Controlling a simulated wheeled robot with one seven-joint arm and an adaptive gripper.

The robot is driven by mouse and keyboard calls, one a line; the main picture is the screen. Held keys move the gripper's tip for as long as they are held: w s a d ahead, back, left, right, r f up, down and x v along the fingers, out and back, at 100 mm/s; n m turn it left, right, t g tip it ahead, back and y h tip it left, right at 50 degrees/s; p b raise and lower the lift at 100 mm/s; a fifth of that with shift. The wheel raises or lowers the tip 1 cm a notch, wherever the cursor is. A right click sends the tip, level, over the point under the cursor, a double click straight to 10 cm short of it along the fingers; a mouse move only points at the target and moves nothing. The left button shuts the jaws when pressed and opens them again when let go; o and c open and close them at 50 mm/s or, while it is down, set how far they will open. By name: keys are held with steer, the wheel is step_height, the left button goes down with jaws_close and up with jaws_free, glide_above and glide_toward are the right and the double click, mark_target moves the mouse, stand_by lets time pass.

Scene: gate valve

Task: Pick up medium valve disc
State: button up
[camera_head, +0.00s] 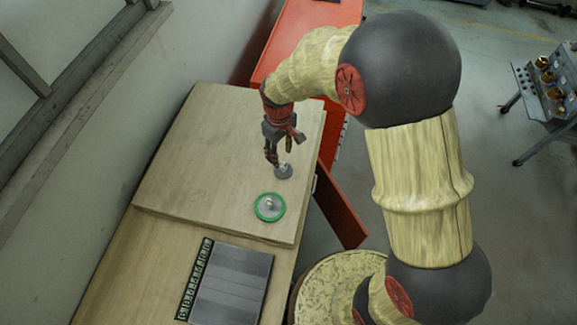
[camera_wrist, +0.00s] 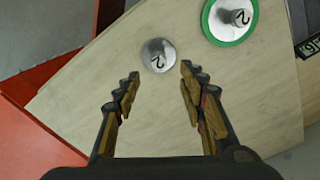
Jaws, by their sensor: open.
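A small round grey metal disc (camera_head: 283,171) lies on the wooden board. In the wrist view the grey disc (camera_wrist: 158,55), marked with a 2, sits just beyond the fingertips, roughly between their lines. A larger disc with a green rim (camera_head: 270,206) and a metal knob at its centre lies nearby; in the wrist view this green-rimmed disc (camera_wrist: 231,18) is at the top right, also marked 2. Which one is the medium valve disc I cannot tell for sure. My gripper (camera_head: 272,160) is open and empty, pointing down beside the grey disc. Its fingers (camera_wrist: 158,75) show apart in the wrist view.
The wooden board (camera_head: 215,130) lies on a bench against the wall. A dark-edged grey panel (camera_head: 232,285) lies at the near end. Red cabinet parts (camera_head: 340,208) stand along the bench's right side. A rack with brass parts (camera_head: 550,90) stands at the far right.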

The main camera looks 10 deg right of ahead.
mark_target(283, 164)
steer(key=f, duration=0.5)
steer(key=f+p, duration=0.1)
steer(key=f, duration=0.1)
steer(key=shift+s+d+f, duration=0.2)
steer(key=shift+d, duration=0.05)
jaws_close()
stand_by(0.3)
